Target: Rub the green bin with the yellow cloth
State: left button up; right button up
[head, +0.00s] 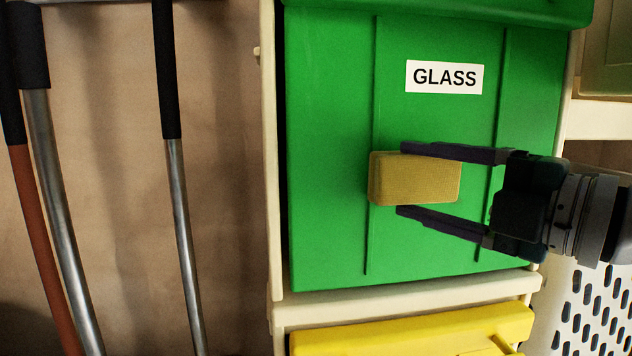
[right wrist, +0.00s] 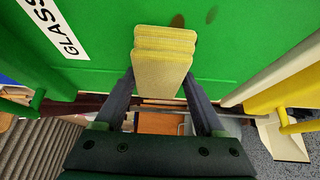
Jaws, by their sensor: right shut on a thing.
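The green bin (head: 330,110) fills the middle of the head view, with a white GLASS label on its front. The right wrist view also shows the green bin (right wrist: 240,40). The yellow cloth (head: 415,180) is a folded block in front of the bin's face; it also shows in the right wrist view (right wrist: 163,60). My right gripper (head: 402,180) comes in from the right and is shut on the cloth, one finger above and one below. The cloth is close to the bin's front, but I cannot tell whether it touches. My left gripper is not in view.
A cream frame (head: 270,150) surrounds the bin. A yellow bin (head: 410,332) sits below it. Long-handled tools (head: 175,170) stand against the wall at left. A perforated white panel (head: 590,310) is at lower right.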

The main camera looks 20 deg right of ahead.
aim_at(463, 182)
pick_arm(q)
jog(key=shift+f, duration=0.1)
pick_arm(e)
jog(key=shift+w, duration=0.1)
jog(key=shift+d+f+b, duration=0.15)
jog(key=shift+d+b, duration=0.1)
jog(key=shift+b, duration=0.15)
jog(key=shift+s+d+b, duration=0.2)
jog(key=shift+d+b, duration=0.35)
jog(key=shift+s+d+b, duration=0.15)
jog(key=shift+d+b, duration=0.35)
jog(key=shift+b, duration=0.05)
jog(key=shift+s+d, duration=0.1)
jog(key=shift+d, duration=0.2)
jog(key=shift+s+d, duration=0.55)
jog(key=shift+d, duration=0.3)
jog(key=shift+s+d, duration=0.15)
jog(key=shift+d, duration=0.2)
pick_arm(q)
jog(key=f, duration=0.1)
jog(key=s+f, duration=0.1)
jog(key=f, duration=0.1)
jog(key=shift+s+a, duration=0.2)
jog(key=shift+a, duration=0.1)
pick_arm(e)
jog(key=shift+d+r, duration=0.2)
jog(key=shift+d, duration=0.4)
